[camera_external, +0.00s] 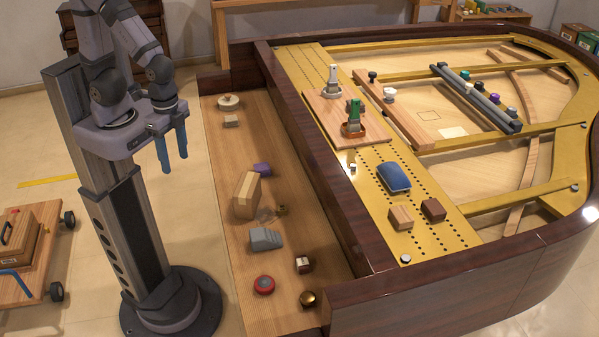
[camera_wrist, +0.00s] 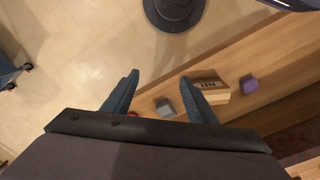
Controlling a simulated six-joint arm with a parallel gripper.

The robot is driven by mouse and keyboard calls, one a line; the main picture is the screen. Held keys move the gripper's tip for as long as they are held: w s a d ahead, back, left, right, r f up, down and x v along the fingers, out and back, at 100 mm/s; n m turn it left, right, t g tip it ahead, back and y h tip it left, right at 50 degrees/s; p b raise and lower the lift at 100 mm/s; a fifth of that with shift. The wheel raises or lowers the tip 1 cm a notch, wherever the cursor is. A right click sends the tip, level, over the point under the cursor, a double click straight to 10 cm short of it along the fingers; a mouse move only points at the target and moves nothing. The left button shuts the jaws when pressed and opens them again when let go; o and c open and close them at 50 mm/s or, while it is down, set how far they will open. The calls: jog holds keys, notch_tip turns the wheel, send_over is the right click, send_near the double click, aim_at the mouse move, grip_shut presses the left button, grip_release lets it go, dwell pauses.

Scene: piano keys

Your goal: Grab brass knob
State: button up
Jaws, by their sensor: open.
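The brass knob (camera_external: 308,298) is a small, shiny, round gold-brown piece. It rests near the front end of the wooden key shelf (camera_external: 228,200), at the bottom of the external view. I cannot make it out in the wrist view. My gripper (camera_external: 173,163) is open and empty, its blue fingers pointing down, left of the shelf and high above the floor. It is well away from the knob, up and to the left of it in the picture. The two fingers also show apart in the wrist view (camera_wrist: 159,78).
Near the knob are a red round piece (camera_external: 264,284) and a small dark-and-white cube (camera_external: 303,265). A grey wedge (camera_external: 266,239), wooden block (camera_external: 245,194) and purple piece (camera_external: 262,169) lie farther back. The dark piano rim (camera_external: 305,160) rises right of the shelf.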

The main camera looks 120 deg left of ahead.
jog(key=w+d+f+n+h+b, duration=0.3)
jog(key=w+d+f+n+b, duration=0.1)
jog(key=w+f+n+b, duration=0.4)
jog(key=n+t+h+b, duration=0.6)
jog(key=n+t+b, duration=0.3)
jog(key=n+b, duration=1.05)
send_near(308, 295)
jog(key=shift+d+f+m+b, duration=0.15)
jog(key=shift+d+m+b, duration=0.55)
jog(key=shift+m, duration=0.25)
jog(key=shift+w+a, duration=0.1)
jog(key=shift+w, duration=0.25)
jog(key=shift+x, duration=3.6)
jog(key=shift+a+f, duration=0.15)
jog(key=shift+f, duration=0.05)
jog(key=c, duration=1.2)
